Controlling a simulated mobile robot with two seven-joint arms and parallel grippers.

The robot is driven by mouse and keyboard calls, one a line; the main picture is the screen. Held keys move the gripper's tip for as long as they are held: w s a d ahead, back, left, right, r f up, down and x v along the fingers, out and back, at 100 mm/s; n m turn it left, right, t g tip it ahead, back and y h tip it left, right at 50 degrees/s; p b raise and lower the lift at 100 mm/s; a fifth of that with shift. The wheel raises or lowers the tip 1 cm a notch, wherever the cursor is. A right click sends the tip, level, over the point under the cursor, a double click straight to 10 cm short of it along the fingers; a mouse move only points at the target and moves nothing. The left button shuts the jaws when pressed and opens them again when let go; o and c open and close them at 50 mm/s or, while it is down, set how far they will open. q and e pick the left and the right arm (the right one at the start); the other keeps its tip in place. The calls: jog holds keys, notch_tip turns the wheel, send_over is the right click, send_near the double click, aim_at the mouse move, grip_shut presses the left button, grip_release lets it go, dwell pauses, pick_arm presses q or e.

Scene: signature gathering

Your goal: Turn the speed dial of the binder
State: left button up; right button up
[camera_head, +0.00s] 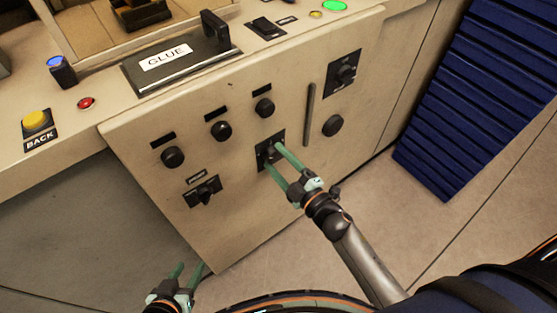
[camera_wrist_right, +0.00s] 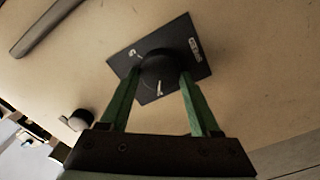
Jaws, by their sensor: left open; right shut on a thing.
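The binder's beige front panel (camera_head: 240,175) carries several black knobs and dials. My right gripper (camera_head: 272,155) reaches the dial on a black square plate (camera_head: 262,158) in the middle of the panel. In the right wrist view its fingers stand on either side of the round black dial (camera_wrist_right: 162,66) and are closed on it. White marks show on the plate (camera_wrist_right: 146,96), too small to read. I cannot tell from the labels whether this is the speed dial. My left gripper (camera_head: 187,269) is open and empty, low in the view, away from the panel.
Other knobs (camera_head: 172,157) and dial plates (camera_head: 344,73) surround the held one. A vertical handle bar (camera_head: 309,114) is to its right. Above are the glue cover (camera_head: 180,62) and the yellow back button (camera_head: 34,119). A dark blue ridged object (camera_head: 480,95) stands at right.

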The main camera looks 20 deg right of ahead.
jog(key=shift+n, duration=0.5)
jog(key=o, duration=1.4)
jog(key=shift+c, duration=0.2)
jog(key=v, duration=1.2)
jog(key=shift+s, duration=0.25)
jog(key=shift+d, duration=0.1)
